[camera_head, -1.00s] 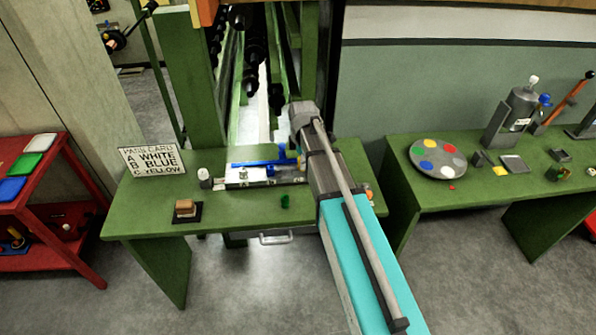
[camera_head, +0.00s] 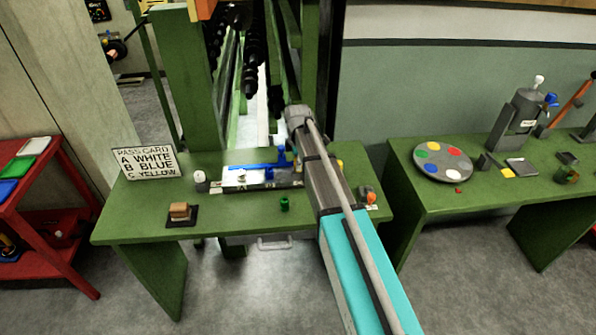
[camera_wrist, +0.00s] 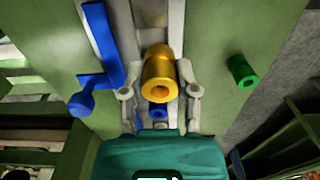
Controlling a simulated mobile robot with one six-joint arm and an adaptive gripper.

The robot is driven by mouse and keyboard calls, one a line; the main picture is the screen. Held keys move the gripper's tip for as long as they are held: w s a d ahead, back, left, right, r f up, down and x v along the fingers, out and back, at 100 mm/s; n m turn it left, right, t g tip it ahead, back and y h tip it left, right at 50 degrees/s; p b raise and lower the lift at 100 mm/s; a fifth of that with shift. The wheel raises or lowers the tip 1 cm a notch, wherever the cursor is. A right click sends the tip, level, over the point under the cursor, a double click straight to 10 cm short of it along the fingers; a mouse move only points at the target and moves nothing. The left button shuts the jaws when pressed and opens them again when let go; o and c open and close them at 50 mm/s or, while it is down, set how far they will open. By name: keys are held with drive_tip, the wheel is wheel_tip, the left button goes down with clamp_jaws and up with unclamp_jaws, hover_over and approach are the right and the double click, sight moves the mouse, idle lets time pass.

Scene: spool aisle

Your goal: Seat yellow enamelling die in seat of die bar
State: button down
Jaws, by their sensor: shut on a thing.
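In the wrist view the yellow enamelling die (camera_wrist: 160,67), a stepped cylinder with a hole in its near end, is between the fingers of my gripper (camera_wrist: 160,87), which is shut on it. The pale die bar (camera_wrist: 157,20) runs behind the die, which covers part of it. A blue ringed piece (camera_wrist: 157,113) shows at the bar just below the die. In the head view the die bar (camera_head: 233,181) lies along the green bench; my arm covers its right end. My gripper is hidden there. I cannot tell whether the die touches the bar.
A blue lever (camera_wrist: 104,45) stands left of the die, and a loose green cylinder (camera_wrist: 242,70) lies right. In the head view a pass card (camera_head: 147,162) and a brown block (camera_head: 180,211) are on the bench. A disc with coloured spots (camera_head: 442,162) is on the right bench.

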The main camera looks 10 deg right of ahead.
drive_tip(key=shift+w+f+b, duration=0.45)
drive_tip(key=shift+f+b, duration=0.4)
drive_tip(key=shift+b, duration=0.05)
drive_tip(key=shift+f+b, duration=1.15)
drive_tip(key=shift+f, duration=0.2)
drive_tip(key=c, duration=0.8)
unclamp_jaws()
drive_tip(key=shift+s, duration=0.1)
drive_tip(key=o, duration=0.4)
drive_tip(key=shift+o, duration=0.2)
drive_tip(key=shift+r, duration=0.1)
wheel_tip(320, 180, up, 12)
drive_tip(key=p, duration=1.2)
drive_tip(key=shift+r, duration=0.15)
